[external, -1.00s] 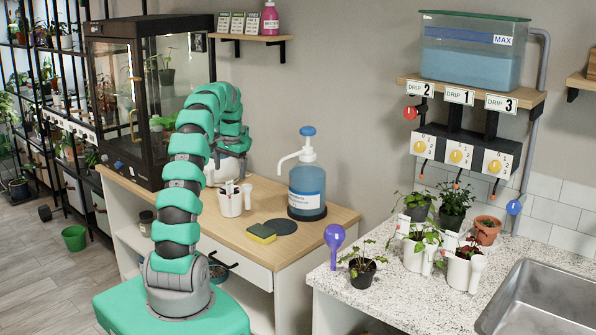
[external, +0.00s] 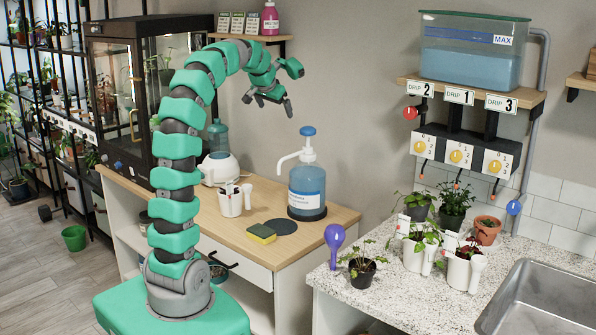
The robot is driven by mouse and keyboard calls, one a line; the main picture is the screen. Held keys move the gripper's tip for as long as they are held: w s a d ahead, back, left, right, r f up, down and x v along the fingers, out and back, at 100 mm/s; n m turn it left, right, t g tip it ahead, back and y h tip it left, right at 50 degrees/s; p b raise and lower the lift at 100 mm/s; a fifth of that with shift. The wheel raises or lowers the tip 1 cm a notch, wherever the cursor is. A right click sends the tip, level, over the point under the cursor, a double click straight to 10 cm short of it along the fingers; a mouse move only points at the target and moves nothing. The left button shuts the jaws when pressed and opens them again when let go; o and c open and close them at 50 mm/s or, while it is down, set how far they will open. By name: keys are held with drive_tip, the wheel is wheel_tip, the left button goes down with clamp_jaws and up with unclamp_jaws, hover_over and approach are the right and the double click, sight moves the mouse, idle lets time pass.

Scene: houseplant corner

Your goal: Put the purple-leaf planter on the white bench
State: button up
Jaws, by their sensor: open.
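The planter with dark reddish-purple leaves (external: 459,271) is a white pot with a white spout-like piece on its right side. It stands upright on the speckled pale counter (external: 400,309), left of the sink. A white-bodied bench with a wooden top (external: 327,220) stands left of that counter; I cannot tell which surface the task calls the white bench. My gripper (external: 268,105) is open and empty, raised above the wooden bench near the wall. It is far up and left of the planter, touching nothing.
A green-leaf white planter (external: 413,257), a black pot (external: 362,275), a terracotta pot (external: 487,231) and a purple bulb (external: 334,237) crowd the counter. The sink (external: 550,300) is right.

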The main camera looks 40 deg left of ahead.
drive_tip(key=s+d+r+t+h, duration=0.1)
drive_tip(key=s+d+r+t, duration=0.2)
drive_tip(key=d+r, duration=0.3)
drive_tip(key=s+d+r+t, duration=0.3)
drive_tip(key=s+d+r, duration=0.3)
drive_tip(key=r, duration=0.5)
drive_tip(key=s+d+r+m+t+h, duration=0.1)
drive_tip(key=s+d+r, duration=0.3)
drive_tip(key=d+r, duration=0.4)
drive_tip(key=shift+s+d+r+t+h, duration=0.2)
drive_tip(key=shift+d+r+t+h, duration=0.1)
drive_tip(key=shift+r+t, duration=0.5)
